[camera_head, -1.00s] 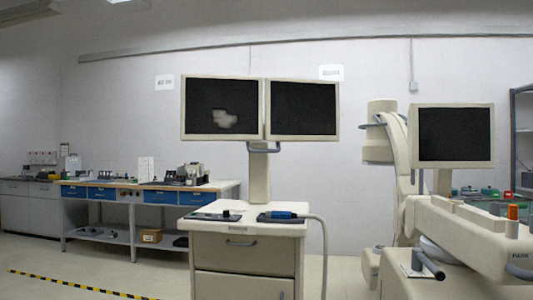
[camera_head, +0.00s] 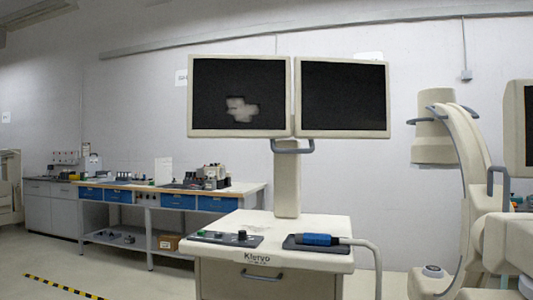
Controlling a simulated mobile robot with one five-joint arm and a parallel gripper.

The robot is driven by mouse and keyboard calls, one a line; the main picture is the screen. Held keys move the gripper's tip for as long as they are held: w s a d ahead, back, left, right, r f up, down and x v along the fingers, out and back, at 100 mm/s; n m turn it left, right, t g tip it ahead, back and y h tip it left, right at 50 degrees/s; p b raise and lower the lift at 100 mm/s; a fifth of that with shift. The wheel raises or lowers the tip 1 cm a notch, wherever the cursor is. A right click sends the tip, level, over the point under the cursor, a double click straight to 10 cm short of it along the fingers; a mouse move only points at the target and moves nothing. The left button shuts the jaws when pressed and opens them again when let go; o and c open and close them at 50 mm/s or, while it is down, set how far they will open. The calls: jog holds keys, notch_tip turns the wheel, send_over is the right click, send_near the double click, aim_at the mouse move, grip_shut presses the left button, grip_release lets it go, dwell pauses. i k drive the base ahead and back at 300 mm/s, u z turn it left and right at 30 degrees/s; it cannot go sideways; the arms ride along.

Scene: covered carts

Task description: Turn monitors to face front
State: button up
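Two dark monitors with cream frames stand side by side on one post above a cart. The left monitor (camera_head: 240,96) shows a pale blurred patch on its screen. The right monitor (camera_head: 342,97) is plain dark. Both screens face toward me, and their inner edges meet at the post (camera_head: 287,185). A grey handle (camera_head: 293,148) sits just below where they meet. The cream cart (camera_head: 262,288) under them has a control panel and a blue handpiece on top. My gripper is not in view.
A C-shaped machine (camera_head: 470,180) stands to the right, with another monitor (camera_head: 528,130) cut off by the right edge. A workbench (camera_head: 165,190) with blue drawers lines the back left. Floor at left is open, with a yellow-black strip (camera_head: 60,287).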

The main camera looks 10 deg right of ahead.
aim_at(230, 95)
jog(key=u, duration=0.6)
jog(key=i, duration=0.9)
jog(key=u, duration=0.4)
jog(key=k, duration=0.5)
jog(key=u, duration=0.35)
jog(key=i, duration=0.55)
